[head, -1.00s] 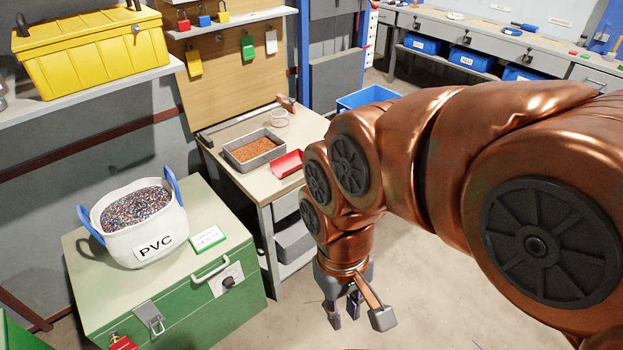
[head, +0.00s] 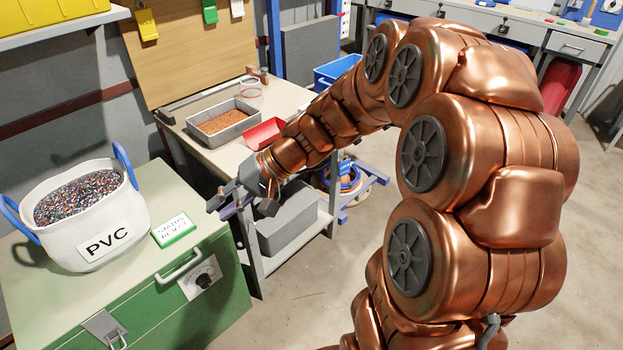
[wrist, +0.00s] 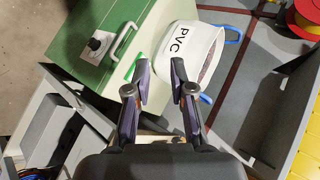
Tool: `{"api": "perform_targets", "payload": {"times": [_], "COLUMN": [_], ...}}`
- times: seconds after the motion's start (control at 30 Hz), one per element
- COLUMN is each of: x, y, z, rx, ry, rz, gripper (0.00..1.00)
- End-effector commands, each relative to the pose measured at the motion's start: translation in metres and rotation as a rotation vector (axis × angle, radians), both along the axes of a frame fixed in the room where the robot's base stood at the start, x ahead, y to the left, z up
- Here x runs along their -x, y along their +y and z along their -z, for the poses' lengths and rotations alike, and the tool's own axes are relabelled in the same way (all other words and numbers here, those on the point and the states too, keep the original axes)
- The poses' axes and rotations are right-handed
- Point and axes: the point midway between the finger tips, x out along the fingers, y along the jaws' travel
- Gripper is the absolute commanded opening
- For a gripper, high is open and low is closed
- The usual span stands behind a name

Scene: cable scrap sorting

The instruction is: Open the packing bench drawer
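The packing bench appears to be the pale-topped bench (head: 181,134) beyond the green chest. Its drawer front is mostly hidden behind my arm in the head view, and I cannot make out its handle there. In the wrist view a pale grey panel with a small dark bar (wrist: 76,92) shows at left; I cannot tell whether it is the drawer. My gripper (head: 221,208) hangs by the bench's near left corner, just past the chest. Its two fingers (wrist: 159,66) are apart with nothing between them.
The green chest (head: 150,298) with a handle stands close to my gripper and carries a white PVC bag (head: 100,243) and a green-edged card (head: 174,230). A tray (head: 213,132) and red scoop (head: 264,133) lie on the bench. A grey bin (head: 287,222) sits below.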

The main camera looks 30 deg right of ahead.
Motion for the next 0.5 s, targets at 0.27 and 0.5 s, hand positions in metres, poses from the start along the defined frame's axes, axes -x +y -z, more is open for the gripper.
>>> {"api": "perform_targets", "payload": {"times": [0.27,0.5], "x": [-0.107,-0.152], "y": [-0.118,-0.263], "z": [0.076,0.143], "rx": [-0.200,-0.275], "ry": [-0.165,-0.292], "rz": [0.373,0.722], "gripper": [0.23,0.23]}}
